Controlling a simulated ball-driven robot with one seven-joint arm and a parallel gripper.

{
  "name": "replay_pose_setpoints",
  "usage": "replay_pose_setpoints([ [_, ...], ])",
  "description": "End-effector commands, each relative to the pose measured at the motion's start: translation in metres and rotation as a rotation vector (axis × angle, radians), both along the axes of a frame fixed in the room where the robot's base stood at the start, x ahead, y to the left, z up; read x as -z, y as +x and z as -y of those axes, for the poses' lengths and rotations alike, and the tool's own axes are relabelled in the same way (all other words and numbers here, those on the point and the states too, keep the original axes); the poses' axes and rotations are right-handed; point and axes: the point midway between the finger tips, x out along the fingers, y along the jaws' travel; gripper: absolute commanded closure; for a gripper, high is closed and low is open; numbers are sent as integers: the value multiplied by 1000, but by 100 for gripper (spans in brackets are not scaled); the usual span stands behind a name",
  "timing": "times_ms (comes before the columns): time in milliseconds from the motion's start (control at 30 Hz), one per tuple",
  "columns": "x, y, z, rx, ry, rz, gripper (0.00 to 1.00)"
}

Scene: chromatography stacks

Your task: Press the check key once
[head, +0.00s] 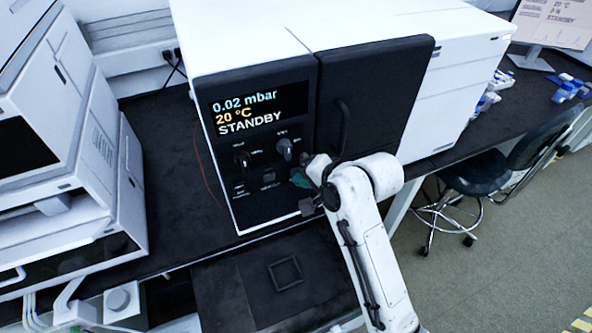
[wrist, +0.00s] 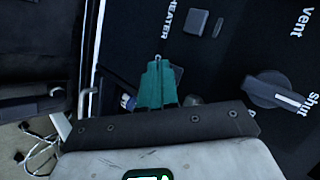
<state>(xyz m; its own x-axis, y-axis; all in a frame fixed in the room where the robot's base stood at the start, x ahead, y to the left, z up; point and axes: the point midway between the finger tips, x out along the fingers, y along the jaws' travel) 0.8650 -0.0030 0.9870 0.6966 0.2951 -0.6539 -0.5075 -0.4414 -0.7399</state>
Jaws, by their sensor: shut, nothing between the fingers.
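The check key cannot be picked out by a readable label. The instrument's black control panel (head: 262,205) carries knobs and small keys below its display. A square dark key (head: 268,177) sits low on the panel in the head view. In the wrist view a grey square key (wrist: 198,22) sits beside the word HEATER. My gripper (head: 298,179) is in front of the panel's lower right, its teal fingers shut and empty. In the wrist view the shut fingertips (wrist: 158,58) point at the panel and hide part of it. I cannot tell whether they touch it.
The display (head: 256,108) reads 0.02 mbar, 20 °C, STANDBY. A knob (wrist: 275,92) by the words vent and shut is right of the fingers. A dark door (head: 375,95) with a handle adjoins the panel. White instruments (head: 75,130) stand left; a stool (head: 475,175) is right.

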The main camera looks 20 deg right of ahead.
Motion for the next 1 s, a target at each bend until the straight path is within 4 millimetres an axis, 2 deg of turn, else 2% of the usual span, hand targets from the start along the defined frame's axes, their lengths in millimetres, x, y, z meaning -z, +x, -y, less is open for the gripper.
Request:
replay_pose_setpoints([
  [533, 0, 6, 0, 0, 0, 0, 100],
  [1000, -2, 0, 0, 0, 0, 0, 100],
])
